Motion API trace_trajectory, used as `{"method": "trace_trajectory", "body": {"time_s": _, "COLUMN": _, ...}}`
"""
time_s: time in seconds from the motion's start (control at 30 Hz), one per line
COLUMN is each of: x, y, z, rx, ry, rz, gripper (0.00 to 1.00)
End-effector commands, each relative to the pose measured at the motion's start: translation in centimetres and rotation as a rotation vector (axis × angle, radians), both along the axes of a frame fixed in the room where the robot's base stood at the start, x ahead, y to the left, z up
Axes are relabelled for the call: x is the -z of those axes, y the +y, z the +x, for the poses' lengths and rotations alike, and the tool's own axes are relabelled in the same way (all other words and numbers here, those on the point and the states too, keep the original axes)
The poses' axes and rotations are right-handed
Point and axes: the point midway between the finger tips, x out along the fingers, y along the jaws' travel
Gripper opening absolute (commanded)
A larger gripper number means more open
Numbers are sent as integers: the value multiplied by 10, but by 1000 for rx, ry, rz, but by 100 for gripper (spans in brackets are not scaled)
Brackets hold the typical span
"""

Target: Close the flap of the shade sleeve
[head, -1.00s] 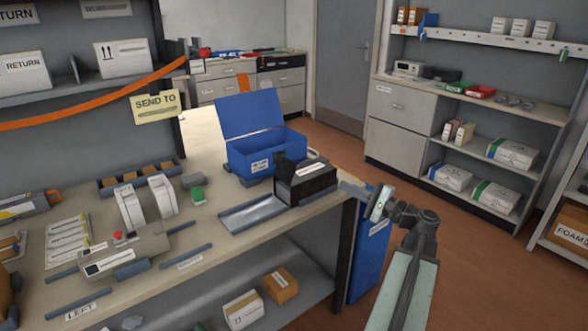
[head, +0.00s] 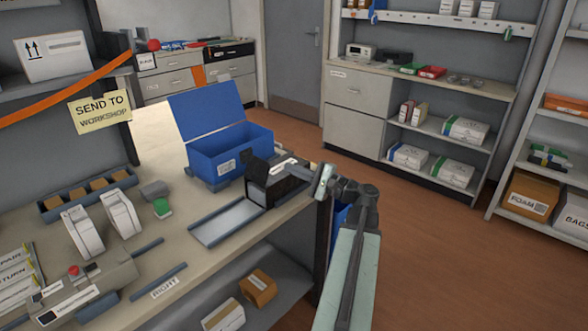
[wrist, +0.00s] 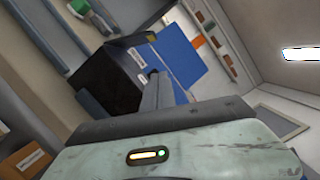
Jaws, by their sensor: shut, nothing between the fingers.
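A black box (head: 278,186), which looks like the shade sleeve, stands on the bench near its right end. A dark flap (head: 257,170) stands up at its left side, and a pale label shows on top.
A blue bin with a raised lid (head: 228,148) stands just behind the black box. A grey tray (head: 225,222) lies in front-left of it. The floor to the right is open.

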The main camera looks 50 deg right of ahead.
Motion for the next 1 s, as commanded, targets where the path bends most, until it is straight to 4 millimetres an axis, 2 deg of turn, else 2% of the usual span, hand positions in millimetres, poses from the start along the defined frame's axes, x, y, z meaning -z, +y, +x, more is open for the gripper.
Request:
{"method": "trace_trajectory", "body": {"time_s": 0.1, "x": -4, "y": 4, "z": 27, "rx": -2, "ry": 0, "rz": 0, "gripper": 0}}
{"method": "trace_trajectory", "body": {"time_s": 0.27, "x": -8, "y": 8, "z": 60, "rx": -1, "ry": 0, "rz": 0, "gripper": 0}}
{"method": "trace_trajectory", "body": {"time_s": 0.4, "x": -20, "y": 32, "z": 59, "rx": 1, "ry": 0, "rz": 0, "gripper": 0}}
{"method": "trace_trajectory", "body": {"time_s": 0.5, "x": -23, "y": 40, "z": 60, "rx": 2, "ry": 0, "rz": 0, "gripper": 0}}
{"method": "trace_trajectory", "body": {"time_s": 1.0, "x": -24, "y": 41, "z": 60, "rx": 7, "ry": 1, "rz": -2, "gripper": 0}}
